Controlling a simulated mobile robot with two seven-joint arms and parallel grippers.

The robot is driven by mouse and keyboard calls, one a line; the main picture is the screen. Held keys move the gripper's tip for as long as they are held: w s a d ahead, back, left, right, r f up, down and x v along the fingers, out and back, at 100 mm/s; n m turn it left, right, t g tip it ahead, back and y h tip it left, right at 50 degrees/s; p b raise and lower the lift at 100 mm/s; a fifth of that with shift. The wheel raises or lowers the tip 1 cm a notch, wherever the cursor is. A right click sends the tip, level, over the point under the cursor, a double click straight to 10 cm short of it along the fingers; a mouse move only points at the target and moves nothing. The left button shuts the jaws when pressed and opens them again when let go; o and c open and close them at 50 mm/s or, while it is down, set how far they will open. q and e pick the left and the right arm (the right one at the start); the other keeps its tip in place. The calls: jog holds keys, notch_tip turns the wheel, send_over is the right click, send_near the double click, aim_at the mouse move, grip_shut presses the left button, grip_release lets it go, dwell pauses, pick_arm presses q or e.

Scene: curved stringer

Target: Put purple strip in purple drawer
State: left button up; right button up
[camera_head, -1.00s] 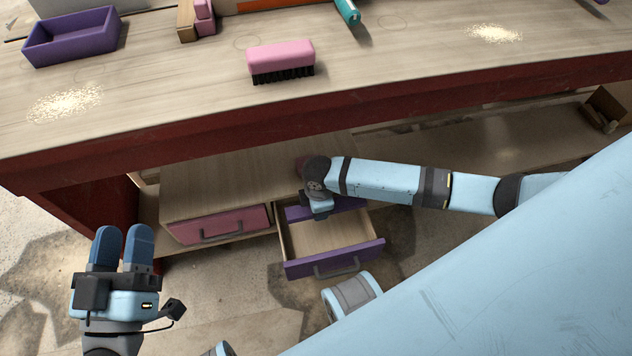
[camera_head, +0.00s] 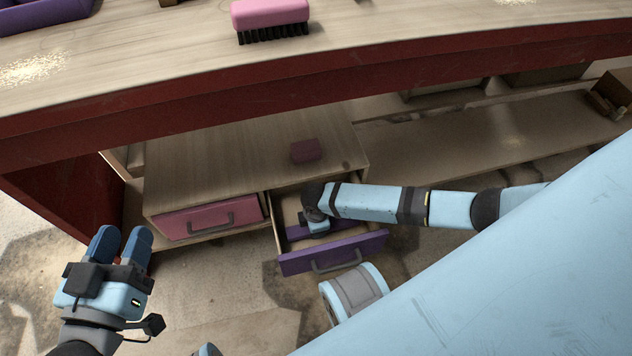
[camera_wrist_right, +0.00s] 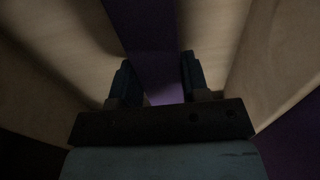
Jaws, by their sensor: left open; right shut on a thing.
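The purple drawer (camera_head: 335,253) is pulled out under the workbench. The purple strip (camera_head: 350,228) is down inside it, lying crosswise and partly hidden by my right gripper (camera_head: 316,226). In the right wrist view, my right gripper (camera_wrist_right: 156,64) is shut on the purple strip (camera_wrist_right: 148,35), between the drawer's pale wooden walls. I cannot tell whether the strip touches the drawer's bottom. My left gripper (camera_head: 120,238) is open and empty at the lower left, away from the drawers.
A shut pink drawer (camera_head: 210,217) is left of the purple one. A dark pink block (camera_head: 306,151) lies on top of the cabinet (camera_head: 240,150). A pink brush (camera_head: 270,18) and purple tray (camera_head: 45,14) are on the bench.

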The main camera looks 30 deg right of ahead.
jog(key=shift+f, duration=0.55)
jog(key=shift+r, duration=0.1)
jog(key=o, duration=1)
jog(key=shift+c, duration=0.2)
pick_arm(q)
jog(key=shift+w+r, duration=0.1)
jog(key=shift+w, duration=0.05)
pick_arm(e)
notch_tip(320, 180, up, 7)
jog(key=p, duration=0.4)
jog(key=shift+r, duration=0.1)
pick_arm(q)
jog(key=shift+n+t, duration=0.6)
jog(key=shift+n, duration=0.3)
jog(key=shift+s+d+r+p, duration=0.1)
jog(key=shift+s+r+p, duration=0.2)
jog(key=shift+r, duration=0.45)
jog(key=shift+s+r+p, duration=0.15)
jog(key=shift+r+p, duration=0.2)
jog(key=shift+r, duration=0.4)
jog(key=shift+s+d+r+p, duration=0.1)
jog(key=shift+s+r+p, duration=0.2)
jog(key=shift+r, duration=0.45)
pick_arm(e)
jog(key=shift+r, duration=2.4)
